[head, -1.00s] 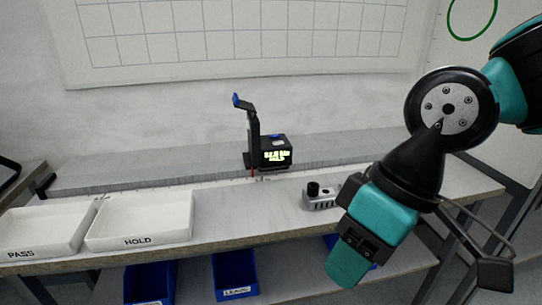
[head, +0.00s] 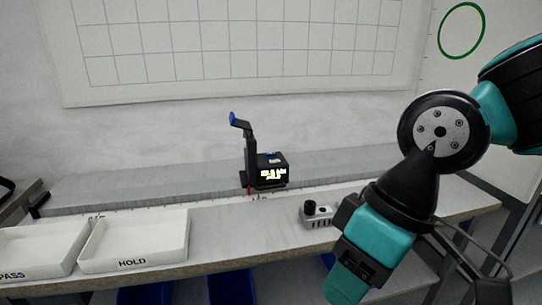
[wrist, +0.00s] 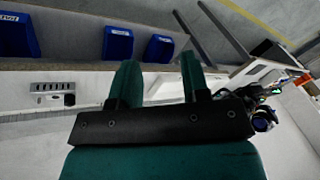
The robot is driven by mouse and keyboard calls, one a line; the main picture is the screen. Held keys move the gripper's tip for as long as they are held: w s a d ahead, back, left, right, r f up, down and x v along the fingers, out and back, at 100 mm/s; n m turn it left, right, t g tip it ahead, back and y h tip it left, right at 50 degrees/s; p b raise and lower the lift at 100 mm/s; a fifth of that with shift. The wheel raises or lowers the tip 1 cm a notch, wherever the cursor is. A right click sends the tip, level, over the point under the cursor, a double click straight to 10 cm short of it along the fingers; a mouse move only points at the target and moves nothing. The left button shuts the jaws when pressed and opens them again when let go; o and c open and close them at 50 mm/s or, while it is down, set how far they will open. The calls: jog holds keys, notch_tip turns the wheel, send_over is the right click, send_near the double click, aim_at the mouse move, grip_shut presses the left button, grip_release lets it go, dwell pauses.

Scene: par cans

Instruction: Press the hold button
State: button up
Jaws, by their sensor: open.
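No button marked hold can be made out. My gripper (head: 345,285) points down in front of the bench, right of and nearer than the grey box. In the wrist view its two teal fingers (wrist: 158,72) are apart with nothing between them.
A white tray labelled HOLD (head: 132,263) and one labelled PASS (head: 35,245) stand on the bench at left. Blue bins (wrist: 117,43) sit below the bench top. The bench between HOLD tray and grey box is clear. A gridded board (head: 235,50) hangs behind.

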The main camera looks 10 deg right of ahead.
grip_shut()
dwell(1.7)
